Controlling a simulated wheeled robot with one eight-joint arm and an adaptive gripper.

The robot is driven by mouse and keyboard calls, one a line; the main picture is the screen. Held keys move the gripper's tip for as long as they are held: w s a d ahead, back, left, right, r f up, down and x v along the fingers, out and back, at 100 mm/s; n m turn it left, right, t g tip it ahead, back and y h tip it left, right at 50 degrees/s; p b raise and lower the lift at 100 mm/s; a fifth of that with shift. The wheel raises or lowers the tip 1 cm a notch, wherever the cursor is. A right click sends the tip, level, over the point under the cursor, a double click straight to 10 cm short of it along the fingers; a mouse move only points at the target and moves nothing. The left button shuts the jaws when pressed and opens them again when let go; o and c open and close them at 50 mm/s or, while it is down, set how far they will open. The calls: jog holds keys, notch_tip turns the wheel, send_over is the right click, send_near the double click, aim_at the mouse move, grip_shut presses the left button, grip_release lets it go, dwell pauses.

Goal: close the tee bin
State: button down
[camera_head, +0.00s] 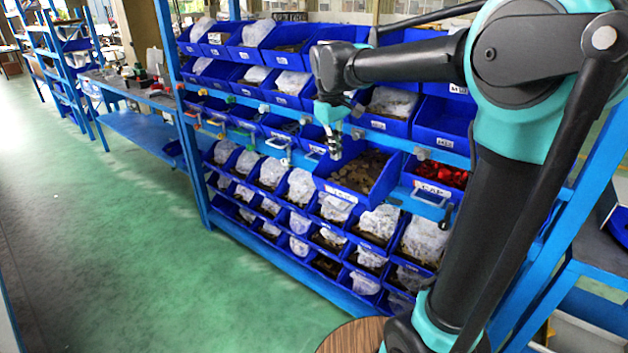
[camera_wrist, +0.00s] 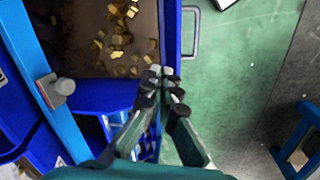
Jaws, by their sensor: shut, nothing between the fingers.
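A blue bin (camera_head: 358,172) with small brass-coloured pieces in it sticks out from the rack in the head view, further than the bins around it. It looks like the tee bin, though I cannot read its label. In the wrist view the bin's front wall (camera_wrist: 172,40) and its grey handle (camera_wrist: 190,32) show at the top, with the brass pieces inside. My gripper (camera_head: 335,152) is shut and empty, near the bin's left side in the head view. In the wrist view its fingertips (camera_wrist: 163,74) appear close to the bin's front corner; I cannot tell whether they touch.
A bin of red parts (camera_head: 440,174) with a handle sits to the right. Several rows of blue bins with clear bags (camera_head: 300,187) fill the rack below. A blue rack rail (camera_wrist: 48,85) with a grey knob (camera_wrist: 62,87) lies beside the bin. Green floor (camera_head: 130,250) is free in front.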

aim_at(314, 179)
jog(key=s+a+f+n+t, duration=0.15)
jog(key=a+n, duration=0.35)
jog(key=n, duration=0.5)
jog(key=s+a+n, duration=0.3)
jog(key=a+n, duration=0.2)
jog(key=n, duration=0.6)
jog(key=shift+w+d+f, duration=0.65)
jog(key=shift+w+f, duration=0.15)
jog(key=shift+f, duration=0.6)
jog(key=shift+w+d+f, duration=0.7)
jog(key=shift+w+f, duration=0.1)
jog(key=shift+f, duration=0.6)
jog(key=shift+w+d+f, duration=0.65)
jog(key=shift+w+f, duration=0.15)
jog(key=shift+f, duration=0.6)
jog(key=shift+w, duration=0.1)
jog(key=w+d, duration=0.3)
jog(key=w, duration=0.1)
jog(key=w+d, duration=0.3)
jog(key=w, duration=0.1)
jog(key=w+d, duration=0.2)
jog(key=w, duration=0.2)
jog(key=shift+d, duration=0.4)
jog(key=shift+s+a, duration=0.1)
